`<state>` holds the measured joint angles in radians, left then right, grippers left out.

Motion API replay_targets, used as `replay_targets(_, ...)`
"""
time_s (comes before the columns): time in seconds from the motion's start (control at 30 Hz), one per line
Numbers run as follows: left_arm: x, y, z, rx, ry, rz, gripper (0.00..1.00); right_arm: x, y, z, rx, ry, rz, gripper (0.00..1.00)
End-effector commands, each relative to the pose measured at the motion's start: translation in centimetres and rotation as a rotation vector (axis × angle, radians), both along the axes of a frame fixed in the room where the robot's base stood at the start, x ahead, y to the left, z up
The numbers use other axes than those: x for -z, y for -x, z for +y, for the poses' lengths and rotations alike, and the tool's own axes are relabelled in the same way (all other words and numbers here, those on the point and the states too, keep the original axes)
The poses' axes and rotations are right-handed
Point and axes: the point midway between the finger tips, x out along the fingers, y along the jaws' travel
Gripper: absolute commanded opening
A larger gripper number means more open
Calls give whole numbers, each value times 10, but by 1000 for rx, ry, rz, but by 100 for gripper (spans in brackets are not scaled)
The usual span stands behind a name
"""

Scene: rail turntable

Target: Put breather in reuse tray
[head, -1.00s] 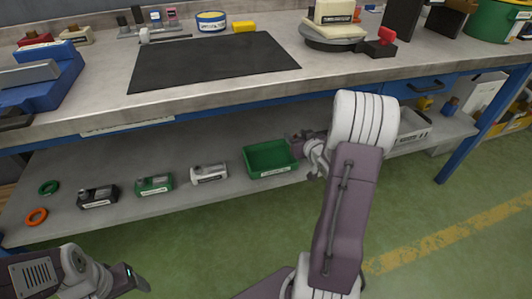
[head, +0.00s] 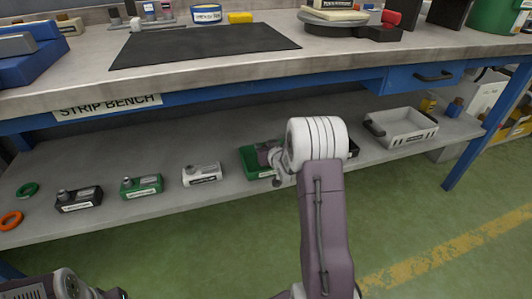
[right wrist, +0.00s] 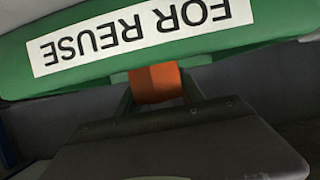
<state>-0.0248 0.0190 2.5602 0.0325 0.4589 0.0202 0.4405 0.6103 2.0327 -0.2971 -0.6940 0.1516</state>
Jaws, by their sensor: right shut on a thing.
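The green reuse tray (head: 250,158) stands on the lower shelf. In the right wrist view the green tray wall (right wrist: 285,30) fills the top, with its FOR REUSE label upside down. My right gripper (head: 266,154) is at this tray, in front of part of it. In its wrist view the gripper (right wrist: 155,92) is shut on a small orange thing (right wrist: 155,80), which may be the breather. The tray's inside is mostly hidden, and whether the orange thing touches the tray is unclear. My left gripper (head: 116,294) is barely in view at the bottom left edge; its jaws cannot be made out.
Black (head: 79,199), green (head: 141,186) and pale (head: 202,174) units stand left of the tray on the shelf. Green (head: 27,190) and orange (head: 11,220) rings lie further left. A grey tray (head: 402,128) stands at right. The bench top (head: 330,55) overhangs the shelf.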

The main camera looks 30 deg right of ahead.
Motion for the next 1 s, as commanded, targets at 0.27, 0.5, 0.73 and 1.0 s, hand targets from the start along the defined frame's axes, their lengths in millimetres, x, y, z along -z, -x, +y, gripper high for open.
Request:
replay_targets(0.27,2,0,0,0,0,-1,70,2,0,0,0,0,-2,0)
replay_targets(0.5,2,0,0,0,0,-1,70,3,0,0,0,0,-1,67)
replay_targets(0.73,0,0,0,0,0,-1,70,1,0,0,0,0,-2,67)
replay_targets(1.0,-29,0,0,0,0,0,70,-23,39,9,1,-1,2,67)
